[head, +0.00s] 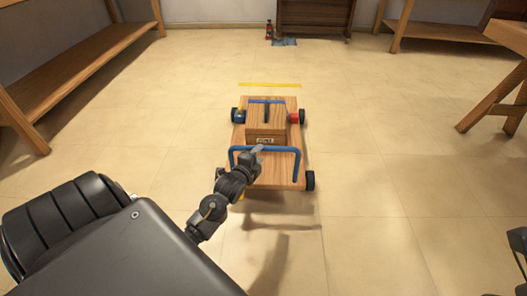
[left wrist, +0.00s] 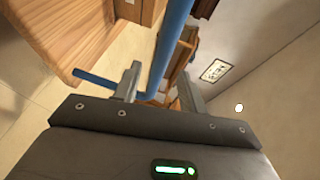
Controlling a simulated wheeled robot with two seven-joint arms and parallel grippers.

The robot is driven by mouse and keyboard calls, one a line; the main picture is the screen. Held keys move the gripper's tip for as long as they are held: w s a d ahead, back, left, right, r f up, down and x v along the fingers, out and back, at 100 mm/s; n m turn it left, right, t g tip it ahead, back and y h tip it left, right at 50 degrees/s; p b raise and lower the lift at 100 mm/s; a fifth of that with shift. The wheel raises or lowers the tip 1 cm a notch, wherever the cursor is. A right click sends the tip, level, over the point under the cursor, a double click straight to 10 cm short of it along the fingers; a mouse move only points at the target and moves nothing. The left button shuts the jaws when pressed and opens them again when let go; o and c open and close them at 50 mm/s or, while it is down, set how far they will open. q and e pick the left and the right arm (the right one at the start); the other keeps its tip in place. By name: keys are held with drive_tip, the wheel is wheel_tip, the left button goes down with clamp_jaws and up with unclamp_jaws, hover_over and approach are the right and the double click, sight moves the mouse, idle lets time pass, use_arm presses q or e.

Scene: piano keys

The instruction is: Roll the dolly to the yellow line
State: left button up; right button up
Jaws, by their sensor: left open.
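The dolly (head: 288,176) is a wooden platform on dark wheels with a blue bar handle (head: 285,149) at its near end. It carries a wooden box (head: 265,138) with a small label. The yellow line (head: 270,85) lies on the floor a little beyond the dolly's far end. My left gripper (head: 258,153) is at the handle. In the left wrist view, my left gripper (left wrist: 160,88) is open, and the blue handle bar (left wrist: 169,45) runs between its two fingers. I cannot tell whether they touch it.
The tiled floor around the dolly and up to the line is clear. A wooden bench (head: 85,65) stands at the left and a wooden table (head: 505,85) at the right. At the back are a dark wooden cabinet (head: 315,15) and a small red bottle (head: 269,30).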

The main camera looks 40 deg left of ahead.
sight(263, 150)
use_arm(q)
drive_tip(key=shift+b+x, duration=0.9)
drive_tip(key=shift+x, duration=1.75)
clamp_jaws()
drive_tip(key=shift+s+a, duration=0.1)
drive_tip(key=shift+a, duration=0.05)
